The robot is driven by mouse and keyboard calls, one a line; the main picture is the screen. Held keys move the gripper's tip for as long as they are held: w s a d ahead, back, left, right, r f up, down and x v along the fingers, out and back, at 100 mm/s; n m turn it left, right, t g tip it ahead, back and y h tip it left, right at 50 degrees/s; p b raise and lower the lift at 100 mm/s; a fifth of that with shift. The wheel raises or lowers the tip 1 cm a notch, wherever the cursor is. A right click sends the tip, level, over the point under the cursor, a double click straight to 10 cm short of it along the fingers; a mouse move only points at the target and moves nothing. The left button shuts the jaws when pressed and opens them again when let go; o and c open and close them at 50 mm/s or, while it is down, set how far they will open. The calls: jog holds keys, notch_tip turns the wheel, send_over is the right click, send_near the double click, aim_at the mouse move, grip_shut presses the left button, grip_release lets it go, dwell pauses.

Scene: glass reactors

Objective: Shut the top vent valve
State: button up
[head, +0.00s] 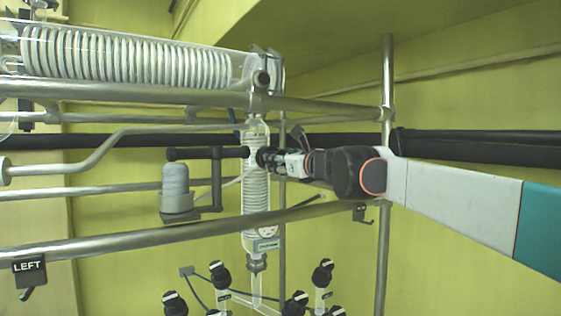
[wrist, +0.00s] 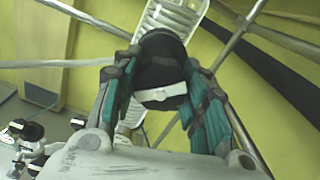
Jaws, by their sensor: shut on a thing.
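The top vent valve knob (wrist: 163,92) is black with a white bar across its face, which lies nearly level in the wrist view. My gripper (wrist: 163,70) is shut on it, with a green-padded finger at each side. In the head view my gripper (head: 266,158) reaches in from the right to the top of the upright glass column (head: 255,192). There the fingers and wrist mostly hide the knob, and its bar cannot be read.
A coiled glass condenser (head: 130,58) lies above, behind metal rails (head: 150,95). A grey stirrer-like body (head: 176,190) stands left of the column. Several black-capped valves (head: 322,272) sit below. A LEFT sign (head: 29,266) hangs on the front rail. An upright post (head: 385,250) stands near my arm.

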jog(key=m, duration=0.4)
jog(key=shift+f+m, duration=0.1)
jog(key=shift+m, duration=0.2)
jog(key=m, duration=0.4)
jog(key=shift+a+m, duration=0.1)
jog(key=shift+m, duration=0.2)
jog(key=m, duration=0.4)
jog(key=shift+s, duration=0.1)
jog(key=shift+m, duration=2.3)
jog(key=o, duration=1.1)
